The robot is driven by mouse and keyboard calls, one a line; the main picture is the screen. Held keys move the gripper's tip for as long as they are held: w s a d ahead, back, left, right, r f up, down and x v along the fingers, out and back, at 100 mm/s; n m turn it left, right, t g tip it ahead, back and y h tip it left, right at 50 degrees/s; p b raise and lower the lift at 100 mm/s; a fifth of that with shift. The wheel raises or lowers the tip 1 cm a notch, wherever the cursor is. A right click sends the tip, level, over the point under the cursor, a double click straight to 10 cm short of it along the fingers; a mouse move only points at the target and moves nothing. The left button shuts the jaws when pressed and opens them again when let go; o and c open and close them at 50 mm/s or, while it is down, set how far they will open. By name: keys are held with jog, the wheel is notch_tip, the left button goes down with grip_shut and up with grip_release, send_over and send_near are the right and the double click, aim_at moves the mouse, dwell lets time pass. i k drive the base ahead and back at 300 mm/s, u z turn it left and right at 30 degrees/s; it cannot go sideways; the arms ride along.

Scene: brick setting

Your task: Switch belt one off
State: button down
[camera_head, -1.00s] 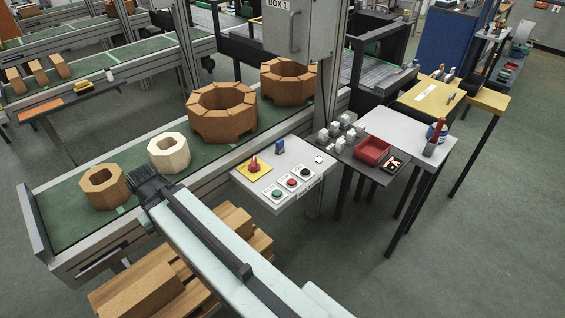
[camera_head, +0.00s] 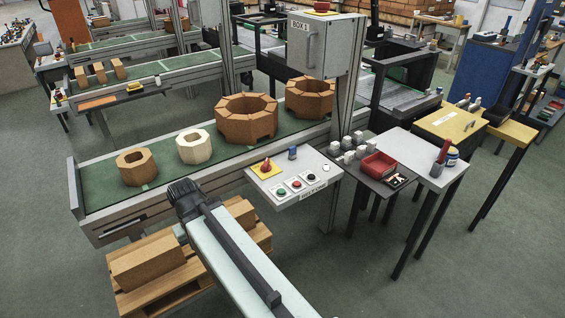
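A white control panel (camera_head: 291,181) stands at the near side of the green conveyor belt (camera_head: 112,205). My arm reaches up from the bottom, left of the panel. Its dark end, my gripper (camera_head: 184,195), is in front of the belt's near edge and apart from the panel. The fingers cannot be made out. Several octagonal brick rings stand on the belt, including a white one (camera_head: 195,148).
A grey box labelled BOX 1 (camera_head: 325,48) hangs above the belt behind the panel. A pallet with bricks (camera_head: 165,268) lies below my arm. Right of the panel are a dark shelf with a red tray (camera_head: 379,165) and a white table (camera_head: 420,155). The floor at lower right is clear.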

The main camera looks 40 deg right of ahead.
aim_at(266, 167)
jog(key=u, duration=0.1)
jog(key=i, duration=0.95)
jog(key=z, duration=0.05)
